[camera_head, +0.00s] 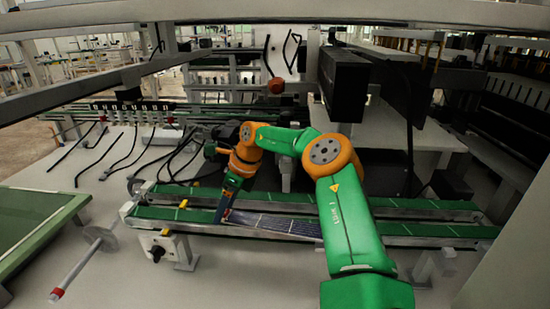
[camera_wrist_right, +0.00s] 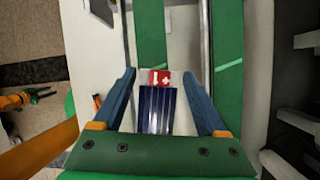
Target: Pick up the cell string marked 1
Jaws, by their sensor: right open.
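The cell string (camera_head: 275,223) is a long dark blue strip with thin pale lines, lying along the green-belted conveyor in the head view. In the right wrist view the cell string (camera_wrist_right: 156,110) runs between my fingers, with a red tag (camera_wrist_right: 160,77) with white marks at its far end. My right gripper (camera_head: 222,217) is at the left end of the strip, pointing down. In the right wrist view my right gripper (camera_wrist_right: 159,75) is open, with one blue finger on each side of the strip and gaps between. My arm hides the strip's right end in the head view.
Two green belts with metal rails, front (camera_head: 170,214) and back (camera_head: 410,203), run left to right. A green panel (camera_head: 35,225) lies at the left. A dark box (camera_head: 342,85) hangs above.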

